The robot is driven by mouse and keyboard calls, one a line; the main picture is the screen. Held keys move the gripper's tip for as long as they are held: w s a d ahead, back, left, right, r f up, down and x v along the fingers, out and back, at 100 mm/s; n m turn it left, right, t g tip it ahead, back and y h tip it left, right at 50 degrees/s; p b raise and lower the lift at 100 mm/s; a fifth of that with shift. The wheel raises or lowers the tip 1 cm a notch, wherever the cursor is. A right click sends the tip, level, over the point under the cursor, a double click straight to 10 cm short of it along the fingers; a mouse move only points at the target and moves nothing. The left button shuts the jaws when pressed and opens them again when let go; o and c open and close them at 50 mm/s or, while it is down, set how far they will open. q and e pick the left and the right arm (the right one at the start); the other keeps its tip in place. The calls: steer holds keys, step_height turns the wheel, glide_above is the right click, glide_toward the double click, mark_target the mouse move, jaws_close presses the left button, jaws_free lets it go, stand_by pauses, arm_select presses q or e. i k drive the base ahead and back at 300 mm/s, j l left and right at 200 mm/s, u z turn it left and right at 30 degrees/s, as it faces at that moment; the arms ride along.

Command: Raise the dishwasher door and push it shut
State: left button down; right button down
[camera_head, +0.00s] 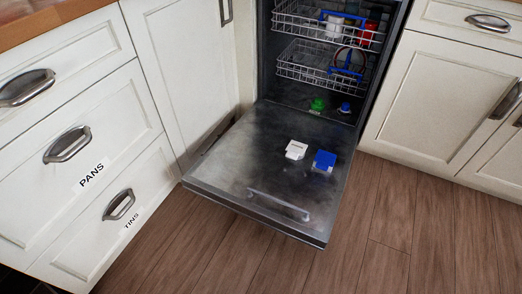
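The dishwasher door (230,165) is dropped open, lying roughly flat in front of the dishwasher, its inner face up. A bar handle (279,205) shows near its front edge. A white block (296,149) and a blue block (324,161) show on the inner face of the door. The dishwasher's upper rack (300,22) and lower rack (305,65) sit inside the cavity. Neither of my grippers shows in the head view.
White drawers labelled PANS and TINS (110,205) stand at the left with metal handles, under a wooden worktop (45,20). White cupboards (440,90) stand at the right. The wooden floor (400,230) in front and to the right is clear.

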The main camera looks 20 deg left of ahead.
mark_target(247, 172)
steer(key=k+u, duration=0.6)
steer(key=u, duration=0.15)
